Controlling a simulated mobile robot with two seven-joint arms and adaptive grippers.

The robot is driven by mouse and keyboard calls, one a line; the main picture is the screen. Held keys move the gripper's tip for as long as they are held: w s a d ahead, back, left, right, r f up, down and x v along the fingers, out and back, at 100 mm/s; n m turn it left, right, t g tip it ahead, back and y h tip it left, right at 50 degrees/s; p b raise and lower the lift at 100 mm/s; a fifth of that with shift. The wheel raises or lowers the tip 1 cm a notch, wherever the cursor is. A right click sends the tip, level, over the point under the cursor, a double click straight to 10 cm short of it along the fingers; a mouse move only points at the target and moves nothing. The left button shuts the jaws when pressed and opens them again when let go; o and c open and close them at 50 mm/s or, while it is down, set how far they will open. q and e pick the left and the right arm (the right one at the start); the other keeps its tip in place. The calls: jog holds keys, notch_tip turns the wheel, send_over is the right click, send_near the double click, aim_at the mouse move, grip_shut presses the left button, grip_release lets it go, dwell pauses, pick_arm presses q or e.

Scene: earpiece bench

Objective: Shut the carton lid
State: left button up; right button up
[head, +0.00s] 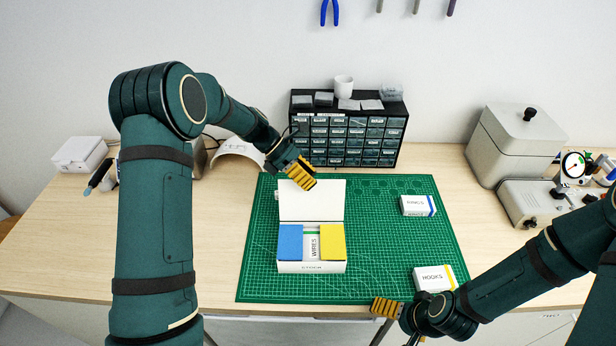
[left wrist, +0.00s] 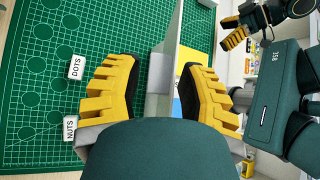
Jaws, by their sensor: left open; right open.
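The white carton (head: 311,267) stands on the green mat with its lid (head: 311,203) raised about upright at the back. Inside are a blue block (head: 290,242), a white box marked WIRES (head: 312,247) and a yellow block (head: 332,242). My left gripper (head: 300,174) is open at the lid's top edge. In the left wrist view the lid (left wrist: 178,50) shows nearly edge-on, running down between the parted yellow fingers (left wrist: 158,95); whether either touches it I cannot tell. My right gripper (head: 386,308) is open and empty at the mat's front edge, right of the carton.
On the mat's right lie a white box with a blue stripe (head: 418,206) and a HOOKS box (head: 434,278). A drawer cabinet (head: 347,135) stands behind; a grey lidded container (head: 515,145) and a gauge device (head: 540,200) stand right.

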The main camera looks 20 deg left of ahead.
pick_arm(q)
grip_shut()
